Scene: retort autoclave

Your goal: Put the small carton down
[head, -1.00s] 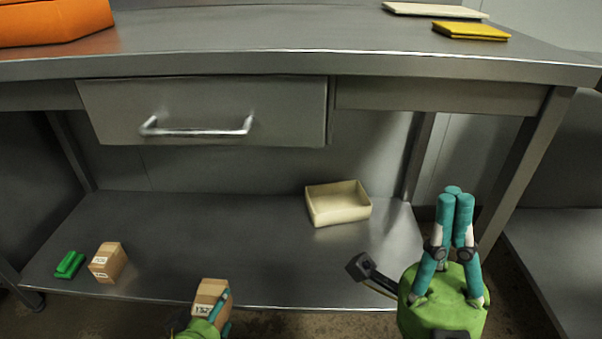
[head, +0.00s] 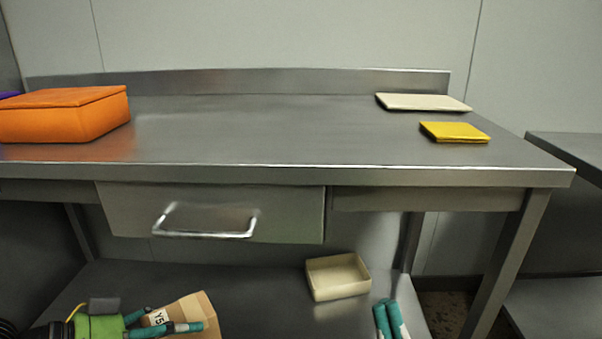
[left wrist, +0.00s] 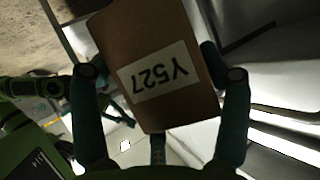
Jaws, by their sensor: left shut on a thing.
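The small carton (head: 203,309) is brown cardboard with a white label. It shows at the bottom left of the head view, in front of the lower shelf. The fingers of my left gripper (head: 165,329) are shut on it. In the left wrist view the carton (left wrist: 185,98) sits between the two teal fingers, and its label reads Y527, upside down. My right gripper (head: 390,309) shows only its teal fingertips at the bottom, close together and holding nothing visible. The carton's lower part is cut off in the head view.
The steel worktop (head: 250,135) has a wide clear middle. An orange box (head: 60,120) stands at its left, a cream slab (head: 420,102) and a yellow pad (head: 455,132) at its right. A closed drawer (head: 280,212) is below. A cream bin (head: 338,283) sits on the lower shelf.

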